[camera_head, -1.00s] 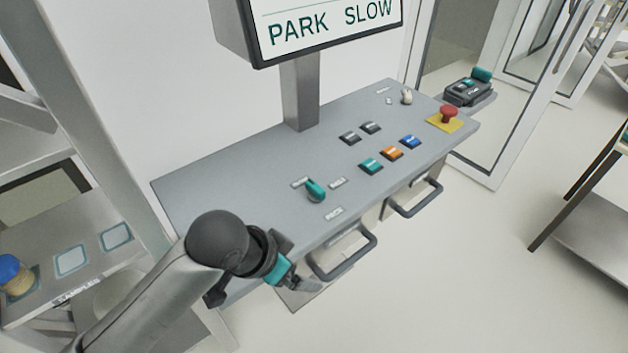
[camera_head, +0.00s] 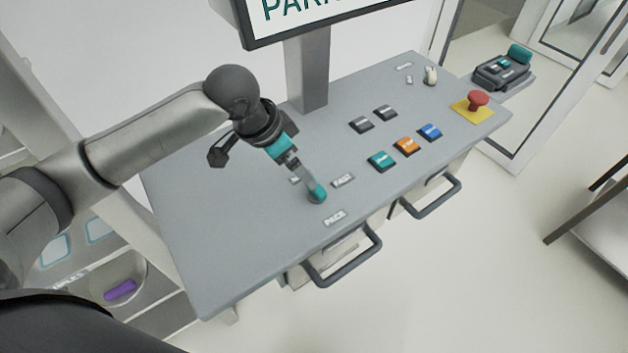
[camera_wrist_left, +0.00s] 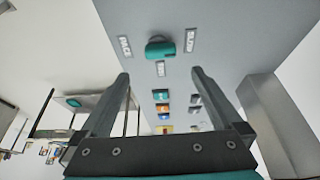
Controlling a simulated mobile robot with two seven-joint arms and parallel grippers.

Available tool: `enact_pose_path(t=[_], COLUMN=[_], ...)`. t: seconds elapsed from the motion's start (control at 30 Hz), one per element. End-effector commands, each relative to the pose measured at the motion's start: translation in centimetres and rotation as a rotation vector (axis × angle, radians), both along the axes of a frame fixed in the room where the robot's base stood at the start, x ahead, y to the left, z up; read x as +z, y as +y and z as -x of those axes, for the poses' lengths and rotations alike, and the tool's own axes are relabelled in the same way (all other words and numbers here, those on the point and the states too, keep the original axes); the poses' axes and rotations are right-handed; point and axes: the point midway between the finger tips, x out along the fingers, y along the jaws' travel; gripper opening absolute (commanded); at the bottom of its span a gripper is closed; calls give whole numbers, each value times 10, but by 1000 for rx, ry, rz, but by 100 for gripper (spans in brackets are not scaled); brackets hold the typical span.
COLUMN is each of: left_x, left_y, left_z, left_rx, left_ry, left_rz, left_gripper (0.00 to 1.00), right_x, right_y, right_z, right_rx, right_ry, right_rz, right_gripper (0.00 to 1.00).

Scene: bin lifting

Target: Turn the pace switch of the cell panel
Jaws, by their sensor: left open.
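The pace switch (camera_head: 317,195) is a teal knob on the grey cell panel (camera_head: 210,230), with the FAST label (camera_head: 342,180) to its right and the PACE label (camera_head: 335,217) below. My left gripper (camera_head: 308,177) hangs over the panel at the switch and partly covers it and the label on its left. In the left wrist view the switch (camera_wrist_left: 160,47) lies ahead of the open fingertips (camera_wrist_left: 160,73), centred between them in the picture. I see nothing between the fingers; contact with the knob cannot be told. My right gripper is out of view.
Teal, orange (camera_head: 407,145) and blue buttons and two dark ones sit right of the switch. A red emergency button (camera_head: 478,99) is at the far right. The display post (camera_head: 306,75) rises behind. Handles (camera_head: 345,262) stick out in front.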

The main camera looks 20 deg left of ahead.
Motion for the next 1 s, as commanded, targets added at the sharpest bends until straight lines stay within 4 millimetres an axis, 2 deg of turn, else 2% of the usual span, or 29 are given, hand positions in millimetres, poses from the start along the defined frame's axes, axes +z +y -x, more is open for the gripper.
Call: enact_pose_path(t=[0.03,0.2,0.4,0.5,0.7,1.0], left_x=[-12,-45,-76,-87,-97,-99], left_y=[-4,-12,-20,-22,-25,-25], left_z=[-3,-14,-24,-28,-31,-32], left_rx=[1,1,-1,0,-1,-1], left_ry=[4,3,1,0,-1,-2], left_rz=[2,1,0,0,-1,-1], left_gripper=[100,100,100,100,100,100], right_x=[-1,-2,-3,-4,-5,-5], right_y=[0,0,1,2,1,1], right_z=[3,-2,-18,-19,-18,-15], right_rx=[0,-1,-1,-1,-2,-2], right_ry=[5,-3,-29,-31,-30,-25], right_rz=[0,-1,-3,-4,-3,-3], right_gripper=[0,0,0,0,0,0])
